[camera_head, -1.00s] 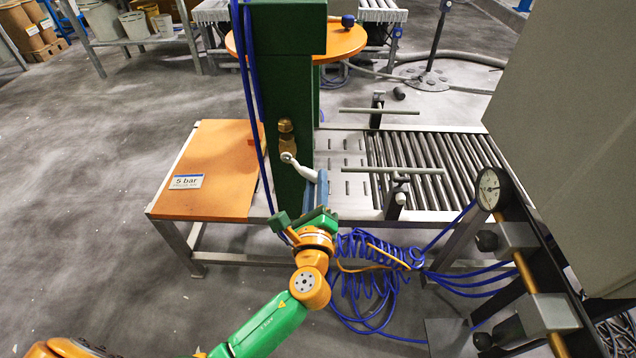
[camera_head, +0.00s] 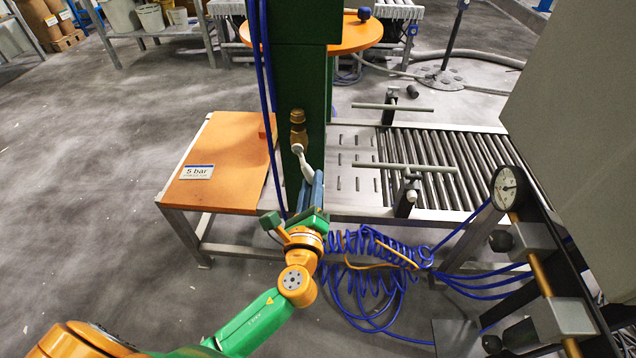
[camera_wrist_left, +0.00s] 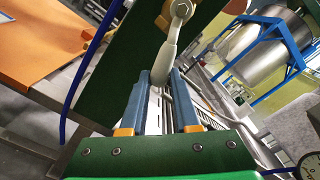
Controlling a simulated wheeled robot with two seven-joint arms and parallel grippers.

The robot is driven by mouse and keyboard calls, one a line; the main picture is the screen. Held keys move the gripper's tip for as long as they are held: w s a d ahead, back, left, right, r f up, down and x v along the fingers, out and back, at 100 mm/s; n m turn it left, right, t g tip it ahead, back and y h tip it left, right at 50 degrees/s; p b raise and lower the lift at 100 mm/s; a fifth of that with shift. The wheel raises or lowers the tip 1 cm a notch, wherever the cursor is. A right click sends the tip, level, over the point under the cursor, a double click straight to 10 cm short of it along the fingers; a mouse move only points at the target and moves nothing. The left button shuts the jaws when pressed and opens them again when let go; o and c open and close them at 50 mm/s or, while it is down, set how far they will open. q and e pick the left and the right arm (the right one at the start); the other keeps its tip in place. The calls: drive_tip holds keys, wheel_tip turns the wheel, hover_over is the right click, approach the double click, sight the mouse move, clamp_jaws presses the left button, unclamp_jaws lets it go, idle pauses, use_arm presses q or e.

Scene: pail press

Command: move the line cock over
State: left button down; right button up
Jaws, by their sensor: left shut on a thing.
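The line cock is a brass valve (camera_head: 298,130) on the front face of the green column (camera_head: 300,85). Its pale grey lever (camera_head: 303,163) slants down and slightly right from the pivot. In the left wrist view the lever (camera_wrist_left: 172,48) comes down from its bolted end to between my jaws. My left gripper (camera_head: 314,184) is shut on the lower end of the lever, with the blue-grey fingers on either side of it; the fingers also show in the left wrist view (camera_wrist_left: 160,86). The fingers hide part of the lever's tip. My right gripper is out of view.
Blue hoses (camera_head: 265,90) hang beside the column. An orange table (camera_head: 225,150) with a "5 bar" sign (camera_head: 197,172) stands left, a roller conveyor (camera_head: 440,165) right. Coiled blue hose (camera_head: 365,260) and a pressure gauge (camera_head: 507,188) are at the lower right.

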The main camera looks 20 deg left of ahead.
use_arm(q)
drive_tip(key=shift+a, duration=0.2)
drive_tip(key=c, duration=1.6)
unclamp_jaws()
drive_tip(key=shift+s+a+f, duration=0.1)
drive_tip(key=shift+s+a, duration=0.05)
drive_tip(key=shift+a, duration=0.35)
drive_tip(key=shift+s+a+f, duration=0.1)
drive_tip(key=shift+a, duration=0.4)
drive_tip(key=c, duration=0.5)
unclamp_jaws()
drive_tip(key=shift+s, duration=0.1)
